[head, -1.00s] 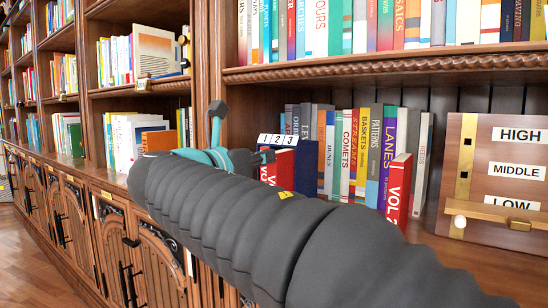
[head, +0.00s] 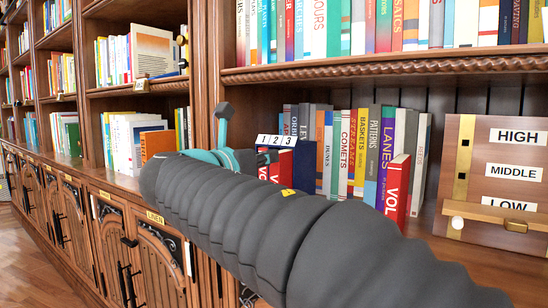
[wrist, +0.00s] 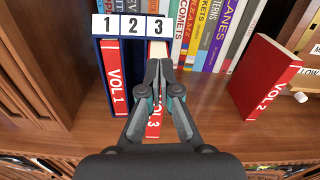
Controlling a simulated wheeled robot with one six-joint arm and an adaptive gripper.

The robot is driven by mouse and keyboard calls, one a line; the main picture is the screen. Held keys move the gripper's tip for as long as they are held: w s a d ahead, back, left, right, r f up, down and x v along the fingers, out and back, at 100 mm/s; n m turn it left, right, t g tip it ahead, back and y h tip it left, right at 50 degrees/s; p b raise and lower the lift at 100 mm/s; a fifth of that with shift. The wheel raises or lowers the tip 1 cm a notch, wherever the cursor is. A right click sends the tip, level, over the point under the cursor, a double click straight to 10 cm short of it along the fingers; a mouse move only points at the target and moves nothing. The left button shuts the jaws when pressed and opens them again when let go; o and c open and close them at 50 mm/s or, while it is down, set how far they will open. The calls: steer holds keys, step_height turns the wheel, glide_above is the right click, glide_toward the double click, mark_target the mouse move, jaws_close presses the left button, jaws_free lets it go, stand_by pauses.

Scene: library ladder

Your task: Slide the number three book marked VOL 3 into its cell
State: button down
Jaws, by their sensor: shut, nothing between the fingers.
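A dark blue case (head: 306,166) with number tags 1, 2 and 3 stands on the shelf; its tags (wrist: 132,25) also show in the wrist view. Red VOL 1 (wrist: 113,80) stands upright in cell 1. Cell 2 (wrist: 132,75) looks empty. Red VOL 3 (wrist: 153,124) is at cell 3, its spine mostly behind my fingers; its lower end appears to reach further toward me than VOL 1. My gripper (wrist: 158,64) is shut and empty, its tips over VOL 3's upper part; contact is unclear.
Red VOL 2 (wrist: 262,78) stands apart on the shelf to the right; it also shows in the head view (head: 397,188). A row of books (head: 362,150) stands behind. A wooden HIGH/MIDDLE/LOW panel (head: 480,170) is at right. A shelf upright (wrist: 35,65) is left of the case.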

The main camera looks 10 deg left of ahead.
mark_target(281, 152)
steer(key=shift+p+x, duration=1)
steer(key=shift+x, duration=1.6)
stand_by(0.6)
steer(key=shift+s, duration=0.1)
